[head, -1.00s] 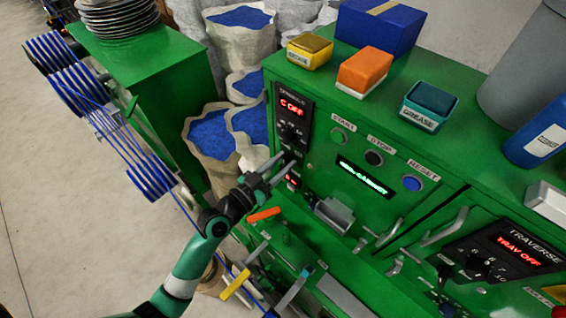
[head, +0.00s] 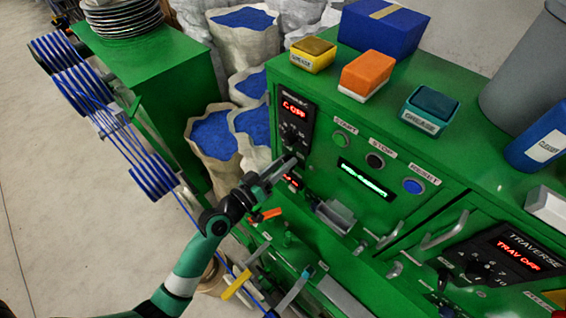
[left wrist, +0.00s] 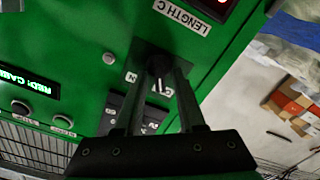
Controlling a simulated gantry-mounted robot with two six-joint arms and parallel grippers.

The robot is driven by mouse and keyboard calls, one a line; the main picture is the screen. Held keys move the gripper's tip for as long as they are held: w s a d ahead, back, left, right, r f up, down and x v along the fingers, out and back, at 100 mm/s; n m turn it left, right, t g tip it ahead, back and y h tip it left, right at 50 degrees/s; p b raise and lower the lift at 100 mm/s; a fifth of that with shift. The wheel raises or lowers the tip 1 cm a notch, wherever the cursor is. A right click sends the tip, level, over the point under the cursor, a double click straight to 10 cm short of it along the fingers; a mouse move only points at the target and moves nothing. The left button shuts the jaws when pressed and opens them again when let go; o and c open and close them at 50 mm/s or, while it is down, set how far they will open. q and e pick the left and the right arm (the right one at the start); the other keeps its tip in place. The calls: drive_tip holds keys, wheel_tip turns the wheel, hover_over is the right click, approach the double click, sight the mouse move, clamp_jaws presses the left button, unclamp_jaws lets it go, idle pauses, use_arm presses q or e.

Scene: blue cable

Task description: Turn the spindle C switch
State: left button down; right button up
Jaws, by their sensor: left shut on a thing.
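The spindle C panel (head: 296,118) is a black plate with a red "C OFF" display on the front of the green cabinet. In the left wrist view a black knob (left wrist: 158,66) with a white pointer mark stands between my fingertips. My left gripper (head: 287,165) reaches the cabinet just below the panel's dial. In the wrist view the left gripper (left wrist: 165,75) is shut on the knob, with a finger on each side. The fingers hide part of the knob and its markings. My right gripper does not show.
A small red display (head: 291,181) sits below the fingertips, and a grey metal box (head: 335,215) juts out to the right. Start, stop and reset buttons (head: 375,160) are to the right. An orange handle (head: 266,215) and a yellow one (head: 236,284) stick out below.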

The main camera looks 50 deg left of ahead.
use_arm(q)
drive_tip(key=c, duration=0.9)
unclamp_jaws()
drive_tip(key=s+b, duration=0.1)
drive_tip(key=s, duration=0.3)
drive_tip(key=s+b, duration=0.1)
drive_tip(key=s, duration=0.2)
drive_tip(key=s+b, duration=0.1)
drive_tip(key=s, duration=0.3)
drive_tip(key=shift+s+d, duration=0.3)
drive_tip(key=shift+d, duration=0.05)
